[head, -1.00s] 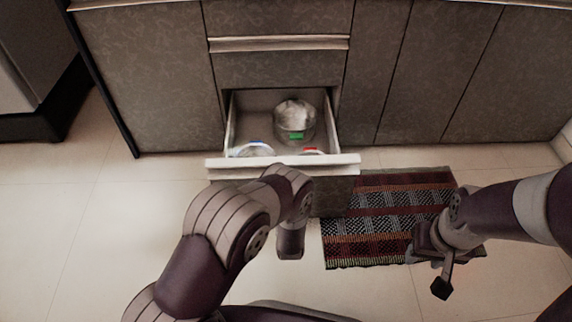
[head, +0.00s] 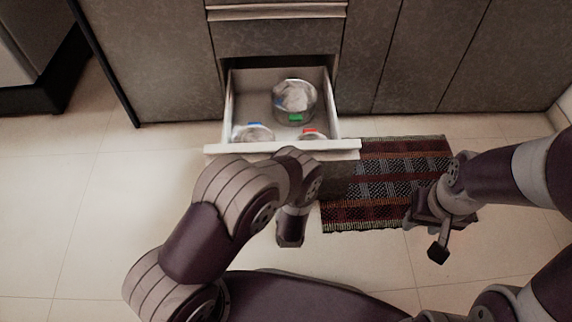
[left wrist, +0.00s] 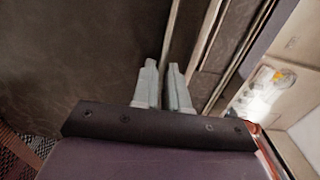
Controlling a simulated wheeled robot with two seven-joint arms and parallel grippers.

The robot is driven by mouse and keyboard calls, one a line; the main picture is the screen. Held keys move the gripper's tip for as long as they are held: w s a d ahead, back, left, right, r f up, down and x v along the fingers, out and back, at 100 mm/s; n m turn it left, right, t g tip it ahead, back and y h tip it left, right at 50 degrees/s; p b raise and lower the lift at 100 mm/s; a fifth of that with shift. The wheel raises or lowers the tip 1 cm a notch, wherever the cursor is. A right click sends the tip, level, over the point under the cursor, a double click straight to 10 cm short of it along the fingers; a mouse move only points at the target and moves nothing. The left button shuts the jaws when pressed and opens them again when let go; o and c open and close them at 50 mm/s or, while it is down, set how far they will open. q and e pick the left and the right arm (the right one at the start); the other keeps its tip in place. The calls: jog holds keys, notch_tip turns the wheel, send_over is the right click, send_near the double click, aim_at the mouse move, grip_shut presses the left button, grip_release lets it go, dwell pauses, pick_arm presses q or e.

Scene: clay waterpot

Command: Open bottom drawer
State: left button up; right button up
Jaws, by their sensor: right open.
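The bottom drawer (head: 352,147) stands open, pulled out toward me, with a light strip along its front's top and a dark panel below. It holds a large glass jar (head: 295,98) with a green label and smaller jars partly hidden at the front. In the left wrist view, my left gripper (left wrist: 164,70) has its grey fingers close together on a pale handle strip (left wrist: 176,28) of the drawer front. In the head view my left arm hides that contact. My right gripper (head: 427,238) is open and empty, above the floor at the right.
The cabinet (head: 420,60) rises behind, with closed drawers above the open one and closed doors at the right. A striped mat (head: 385,175) lies on the tiles beside the drawer. Free floor (head: 80,200) lies at the left.

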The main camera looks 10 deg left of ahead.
pick_arm(q)
jog(key=shift+o, duration=0.8)
jog(key=p+v, duration=0.2)
jog(key=v, duration=1)
jog(key=shift+s, duration=0.35)
jog(key=shift+d, duration=0.1)
